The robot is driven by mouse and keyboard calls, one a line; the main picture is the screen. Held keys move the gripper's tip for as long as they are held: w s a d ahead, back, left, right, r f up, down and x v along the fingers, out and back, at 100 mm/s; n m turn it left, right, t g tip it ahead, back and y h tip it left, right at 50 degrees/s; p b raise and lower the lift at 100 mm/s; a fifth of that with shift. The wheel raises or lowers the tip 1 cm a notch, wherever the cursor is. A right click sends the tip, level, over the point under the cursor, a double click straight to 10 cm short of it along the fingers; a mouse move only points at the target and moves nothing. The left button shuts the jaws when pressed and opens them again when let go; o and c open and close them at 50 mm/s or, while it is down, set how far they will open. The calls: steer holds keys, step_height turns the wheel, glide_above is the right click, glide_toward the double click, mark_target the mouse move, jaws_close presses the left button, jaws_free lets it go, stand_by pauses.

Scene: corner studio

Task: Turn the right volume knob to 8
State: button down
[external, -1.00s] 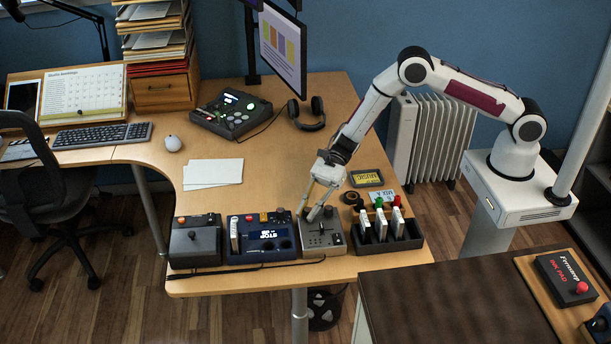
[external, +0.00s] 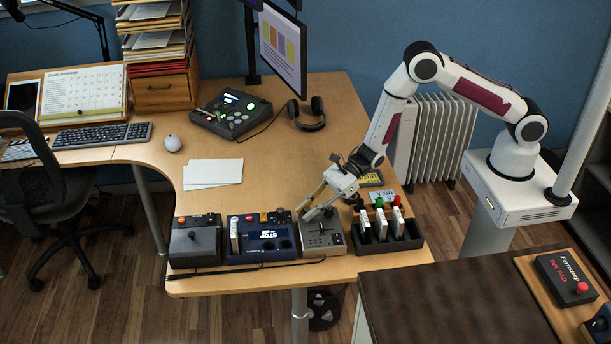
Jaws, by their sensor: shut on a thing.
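A small grey control box (external: 322,243) stands near the front edge of the desk, with a slot and small controls on its top. My gripper (external: 304,214) reaches down from the right to the back left part of this box. It is shut on what seems to be a knob there; the fingers hide most of it. The knob's marks and setting are too small to read. The wrist leans, with the fingers pointing down and left.
A blue device (external: 257,249) with a dark screen and dark knobs stands just left of the box. A grey joystick box (external: 196,250) is further left. Papers (external: 213,173) lie behind.

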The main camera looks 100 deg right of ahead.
mark_target(307, 209)
steer(key=shift+w+m+h, duration=0.1)
steer(key=shift+m+h, duration=0.2)
stand_by(0.4)
steer(key=c, duration=2.1)
jaws_free()
steer(key=shift+c, duration=0.2)
steer(key=shift+r, duration=0.15)
steer(key=shift+r, duration=4.85)
